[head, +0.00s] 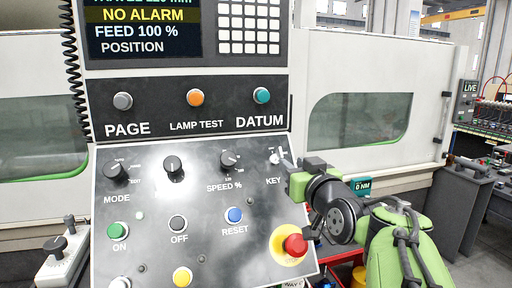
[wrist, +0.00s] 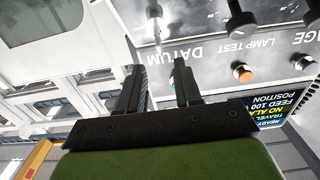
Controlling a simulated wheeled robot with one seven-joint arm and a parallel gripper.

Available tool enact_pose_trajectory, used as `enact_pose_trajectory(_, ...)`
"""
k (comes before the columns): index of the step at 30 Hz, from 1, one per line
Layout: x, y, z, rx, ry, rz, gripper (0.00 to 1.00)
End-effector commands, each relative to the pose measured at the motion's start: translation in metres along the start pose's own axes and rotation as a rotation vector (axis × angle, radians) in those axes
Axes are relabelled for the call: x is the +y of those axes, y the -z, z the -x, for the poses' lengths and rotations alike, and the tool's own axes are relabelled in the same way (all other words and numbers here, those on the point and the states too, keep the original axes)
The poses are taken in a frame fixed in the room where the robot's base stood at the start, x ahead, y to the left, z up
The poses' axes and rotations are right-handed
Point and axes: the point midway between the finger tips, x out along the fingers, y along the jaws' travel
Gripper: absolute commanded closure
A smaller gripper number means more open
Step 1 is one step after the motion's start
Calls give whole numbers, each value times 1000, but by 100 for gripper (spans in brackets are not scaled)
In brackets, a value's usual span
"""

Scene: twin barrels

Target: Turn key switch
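The key switch (head: 274,158) is a small silver piece above the KEY label on the right of the sloped control panel (head: 150,240). It also shows in the wrist view (wrist: 153,14) at the top, beyond my fingertips. My gripper (head: 285,162) is close at the right of the key switch in the head view and partly overlaps its surroundings. In the wrist view my gripper (wrist: 158,66) has its two dark fingers apart with nothing between them. Contact with the key does not show. The key's exact angle is too small to tell.
The speed knob (head: 230,160) is left of the key. A red emergency button (head: 295,244) on a yellow ring sits below, near my arm. The blue reset button (head: 234,215) is below left. Above are the teal datum button (head: 261,95) and the orange lamp test button (head: 195,97).

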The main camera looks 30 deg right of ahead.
Motion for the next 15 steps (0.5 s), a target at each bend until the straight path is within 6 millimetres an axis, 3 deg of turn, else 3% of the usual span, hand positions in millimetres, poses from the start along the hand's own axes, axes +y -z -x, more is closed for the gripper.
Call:
enact_pose_trajectory(3,0,4,-32,-4,3,-2,66)
enact_pose_trajectory(9,-1,4,-76,-2,2,-2,66)
enact_pose_trajectory(15,-1,2,-95,-1,1,-1,66)
